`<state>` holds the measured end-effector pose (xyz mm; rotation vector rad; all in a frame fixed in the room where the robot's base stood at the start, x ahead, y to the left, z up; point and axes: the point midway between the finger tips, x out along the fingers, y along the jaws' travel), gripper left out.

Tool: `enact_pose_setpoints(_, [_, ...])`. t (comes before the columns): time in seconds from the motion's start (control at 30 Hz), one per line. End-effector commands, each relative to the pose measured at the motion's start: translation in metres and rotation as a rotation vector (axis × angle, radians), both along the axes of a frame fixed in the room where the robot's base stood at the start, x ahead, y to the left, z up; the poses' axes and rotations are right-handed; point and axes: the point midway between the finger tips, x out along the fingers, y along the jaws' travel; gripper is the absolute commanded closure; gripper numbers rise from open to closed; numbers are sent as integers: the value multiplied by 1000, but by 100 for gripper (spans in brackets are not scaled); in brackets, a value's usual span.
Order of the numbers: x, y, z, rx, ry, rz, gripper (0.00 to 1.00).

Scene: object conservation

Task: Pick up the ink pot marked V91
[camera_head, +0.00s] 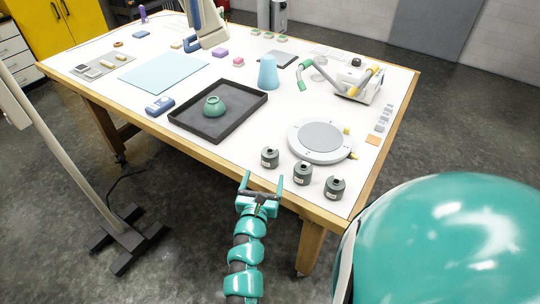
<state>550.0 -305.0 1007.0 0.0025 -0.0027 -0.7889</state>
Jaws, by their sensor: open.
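Three small dark grey ink pots with pale labels stand upright near the front right edge of the white table. They are the left pot (270,158), the middle pot (302,174) and the right pot (335,188). The label writing is too small to read, so I cannot tell which is V91. My teal gripper (260,181) is open and empty, in front of the table edge, with its fingers pointing toward the table. It is apart from the pots, nearest the left one.
A round grey-white device (320,140) sits just behind the pots. A black tray (193,132) with a green bowl (214,106) lies to the left. A blue cone (268,72) and a white machine with a jointed arm (360,82) stand farther back.

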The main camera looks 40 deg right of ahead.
Motion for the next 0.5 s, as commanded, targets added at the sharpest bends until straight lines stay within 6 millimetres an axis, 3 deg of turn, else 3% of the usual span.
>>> enact_pose_setpoints(0.5, [37,-38,3,-2,5,-3,21])
